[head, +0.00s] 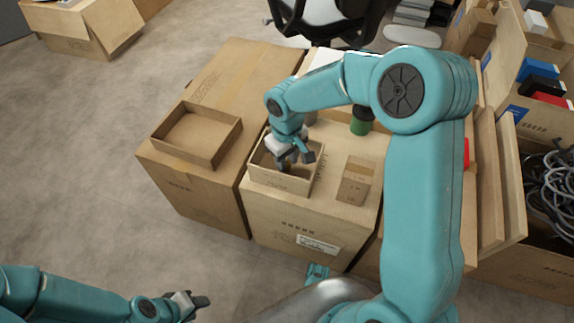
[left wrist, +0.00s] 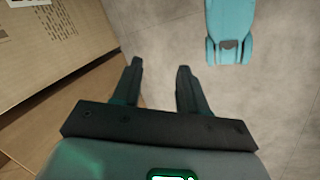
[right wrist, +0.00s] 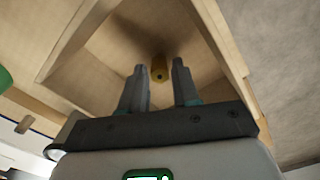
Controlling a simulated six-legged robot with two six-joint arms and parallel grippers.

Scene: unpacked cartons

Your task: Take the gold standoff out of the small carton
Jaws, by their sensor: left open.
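The small carton (head: 279,181) is an open-topped box on a larger closed carton in the middle of the head view. The gold standoff (right wrist: 158,69) stands inside it, near a wall, in the right wrist view. My right gripper (head: 297,161) reaches down into the small carton and mostly hides the standoff in the head view. In the right wrist view its fingers (right wrist: 158,70) are open, with the standoff showing in the gap at their tips and clear space on both sides. My left gripper (head: 205,302) is open and empty, low over the floor; its fingers also show in the left wrist view (left wrist: 160,68).
Another open shallow carton (head: 177,155) stands to the left. A small closed box (head: 356,180) and a green cylinder (head: 361,122) stand right of the small carton. Cartons with cables (head: 555,190) stand far right.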

